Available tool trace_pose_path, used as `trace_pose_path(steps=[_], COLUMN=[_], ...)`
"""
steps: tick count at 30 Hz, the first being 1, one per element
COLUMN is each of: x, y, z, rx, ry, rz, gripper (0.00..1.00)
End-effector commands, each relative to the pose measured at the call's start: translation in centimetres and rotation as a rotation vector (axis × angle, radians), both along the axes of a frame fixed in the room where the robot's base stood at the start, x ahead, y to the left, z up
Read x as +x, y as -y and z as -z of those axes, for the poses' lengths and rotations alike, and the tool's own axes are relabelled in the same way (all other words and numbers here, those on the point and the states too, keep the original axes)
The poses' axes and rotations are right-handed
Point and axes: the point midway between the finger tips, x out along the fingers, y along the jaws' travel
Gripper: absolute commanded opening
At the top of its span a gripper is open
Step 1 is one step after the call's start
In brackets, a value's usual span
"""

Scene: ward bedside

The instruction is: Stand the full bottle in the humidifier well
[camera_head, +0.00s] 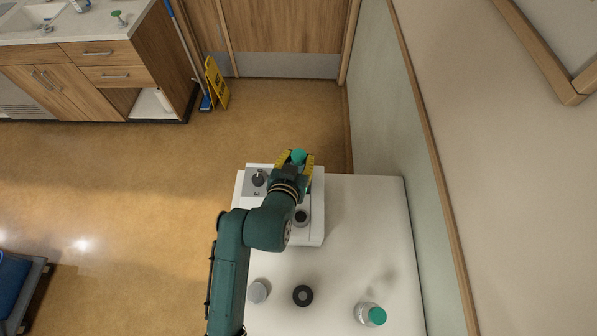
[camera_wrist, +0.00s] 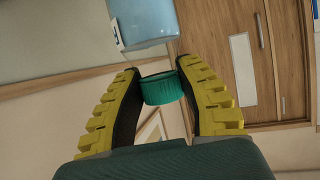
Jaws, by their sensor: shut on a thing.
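My gripper (camera_head: 296,160) is shut on a green-capped object at the far end of the white unit. Its green cap (camera_head: 298,155) shows between the yellow fingers. In the wrist view the same green cap (camera_wrist: 162,88) sits between the fingertips of my gripper (camera_wrist: 162,85); I cannot make out a bottle body below it. The white unit (camera_head: 313,236) has a grey panel with a knob (camera_head: 257,180) and a dark round opening (camera_head: 301,217), perhaps the well. My arm covers part of the unit. Another green-capped clear bottle (camera_head: 362,311) stands at the front right; its fill is unclear.
A grey round piece (camera_head: 258,291) and a black ring-like piece (camera_head: 302,296) lie on the white table (camera_head: 365,235). The table's right middle is clear. A wall stands close on the right. A light blue box (camera_wrist: 147,22) shows beyond the fingers in the wrist view.

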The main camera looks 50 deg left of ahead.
Motion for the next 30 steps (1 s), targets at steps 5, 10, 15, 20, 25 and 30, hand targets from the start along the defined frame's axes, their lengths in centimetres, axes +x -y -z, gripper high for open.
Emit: trace_pose_path(steps=[5,10,15,20,25,30], x=[0.1,0.1,0.1,0.1,0.1,0.1], y=[0.0,0.0,0.0,0.0,0.0,0.0], z=[2.4,4.4,4.4,4.9,4.9,4.9], rx=[0.002,0.007,0.006,0.005,0.003,0.003], ry=[0.004,0.008,0.008,0.007,0.003,0.003], rz=[0.001,0.002,0.003,0.002,0.003,0.003], gripper=[0.00,0.00,0.00,0.00,0.59,0.59])
